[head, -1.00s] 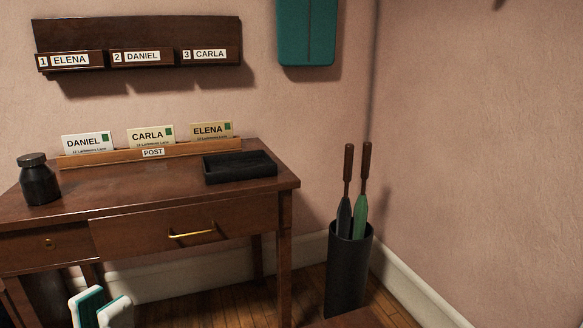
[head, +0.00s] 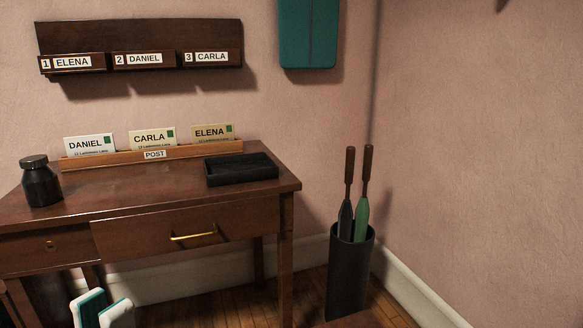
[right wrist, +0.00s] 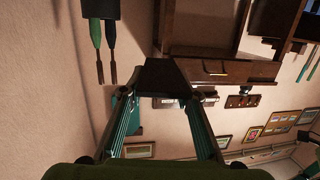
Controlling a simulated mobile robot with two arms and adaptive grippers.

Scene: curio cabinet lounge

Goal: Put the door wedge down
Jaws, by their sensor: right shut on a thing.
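A dark wedge-like block (right wrist: 170,76), which I take as the door wedge, is between the fingertips of my right gripper (right wrist: 168,92) in the right wrist view. The gripper is shut on it and holds it up, apart from any surface that I can make out. The right gripper and the wedge are not in the head view. My left gripper (head: 103,311) shows at the bottom left of the head view, in front of the desk. Its white and teal fingers stand apart with nothing seen between them.
The wooden desk (head: 140,225) bears a dark jar (head: 41,186), a post rack (head: 110,161) with envelopes and a black tray (head: 240,171). A black bin (head: 349,280) with two long-handled tools stands by the corner. The desk's front top is clear.

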